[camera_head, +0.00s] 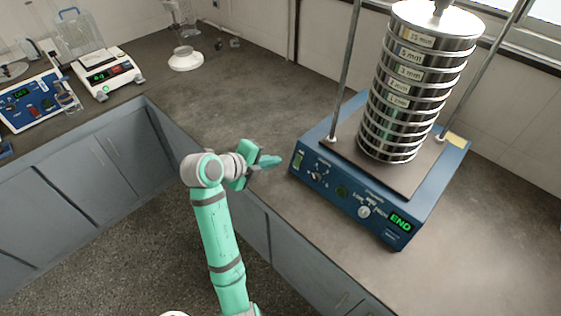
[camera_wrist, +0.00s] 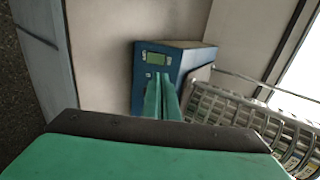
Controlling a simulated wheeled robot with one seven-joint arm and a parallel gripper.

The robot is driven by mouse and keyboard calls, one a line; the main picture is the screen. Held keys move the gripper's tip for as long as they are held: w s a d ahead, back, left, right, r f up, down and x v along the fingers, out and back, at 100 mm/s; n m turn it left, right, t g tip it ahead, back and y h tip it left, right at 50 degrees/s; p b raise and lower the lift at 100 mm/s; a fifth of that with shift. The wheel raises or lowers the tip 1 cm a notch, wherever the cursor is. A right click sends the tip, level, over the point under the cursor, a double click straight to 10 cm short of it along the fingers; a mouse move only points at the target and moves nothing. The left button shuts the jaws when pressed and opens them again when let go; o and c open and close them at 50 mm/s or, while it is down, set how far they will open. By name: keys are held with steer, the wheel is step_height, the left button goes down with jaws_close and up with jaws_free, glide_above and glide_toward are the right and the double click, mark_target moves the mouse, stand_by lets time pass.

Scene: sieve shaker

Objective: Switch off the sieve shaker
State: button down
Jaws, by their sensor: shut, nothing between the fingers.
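The sieve shaker has a blue base (camera_head: 405,238) standing on the bench in the head view. Its front panel carries knobs, a lit green display (camera_head: 400,222) reading "END", and a small green switch (camera_head: 299,160) at the panel's left end. A tall stack of metal sieves (camera_head: 408,85) stands upright on it. My gripper (camera_head: 277,161) is shut and empty, just left of the panel's left end, apparently apart from it. In the wrist view my shut fingers (camera_wrist: 161,78) overlap the blue base (camera_wrist: 190,56) and hide part of its panel; a green rectangle (camera_wrist: 157,59) shows beyond them.
The grey bench top (camera_head: 235,95) is clear behind my gripper. A scale (camera_head: 105,73) and another blue device (camera_head: 38,102) stand at the left, with a white round item (camera_head: 185,60) at the back. Upright rods (camera_head: 345,70) flank the sieves.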

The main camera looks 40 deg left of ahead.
mark_target(298, 164)
steer(key=shift+v, duration=0.95)
steer(key=shift+w+d+r, duration=0.1)
steer(key=shift+w, duration=0.05)
steer(key=shift+s+d+f+g, duration=0.2)
steer(key=shift+f+g, duration=0.15)
steer(key=shift+g, duration=0.25)
steer(key=shift+s, duration=0.1)
steer(key=shift+a+f, duration=0.1)
steer(key=x, duration=1.4)
